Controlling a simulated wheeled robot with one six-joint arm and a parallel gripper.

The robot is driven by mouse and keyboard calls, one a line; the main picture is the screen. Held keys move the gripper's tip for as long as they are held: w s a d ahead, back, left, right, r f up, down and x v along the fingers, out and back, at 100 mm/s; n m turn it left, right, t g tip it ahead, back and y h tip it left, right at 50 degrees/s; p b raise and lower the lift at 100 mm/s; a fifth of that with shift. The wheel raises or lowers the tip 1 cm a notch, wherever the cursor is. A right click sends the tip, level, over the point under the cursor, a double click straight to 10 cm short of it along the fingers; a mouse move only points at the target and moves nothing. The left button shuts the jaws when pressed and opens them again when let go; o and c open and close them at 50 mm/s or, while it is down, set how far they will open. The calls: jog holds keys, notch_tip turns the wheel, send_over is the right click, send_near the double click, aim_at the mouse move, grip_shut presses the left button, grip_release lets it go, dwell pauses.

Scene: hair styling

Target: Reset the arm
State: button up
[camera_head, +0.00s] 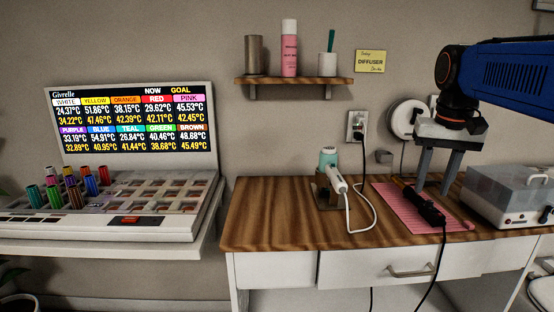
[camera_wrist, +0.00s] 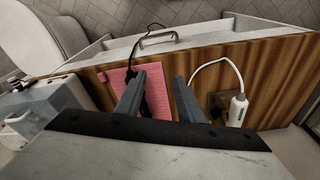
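My gripper (camera_head: 434,190) hangs from my blue arm over the right part of the wooden table, with its two grey fingers pointing down and apart. Nothing shows between the fingers. In the wrist view the gripper (camera_wrist: 168,74) also has a clear gap between its fingers. Below it a black corded styling tool (camera_head: 426,208) lies on a pink mat (camera_head: 396,203). In the wrist view the left finger covers part of the tool and of the mat (camera_wrist: 115,83).
A white corded tool (camera_head: 337,180) rests in a holder left of the mat. A clear-lidded box (camera_head: 512,195) stands at the table's right end. A wall shelf (camera_head: 292,81) holds bottles and a cup. A roller console with a display (camera_head: 134,123) is at left.

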jog(key=s+a+f+n+t, duration=0.1)
jog(key=s+a+f, duration=0.2)
jog(key=s+f, duration=0.6)
jog(key=s+a+f+n+t, duration=0.2)
jog(key=s+a+f, duration=0.2)
jog(key=s+f, duration=0.5)
notch_tip(320, 180, down, 4)
jog(key=shift+s+r, duration=0.2)
jog(key=shift+s, duration=0.15)
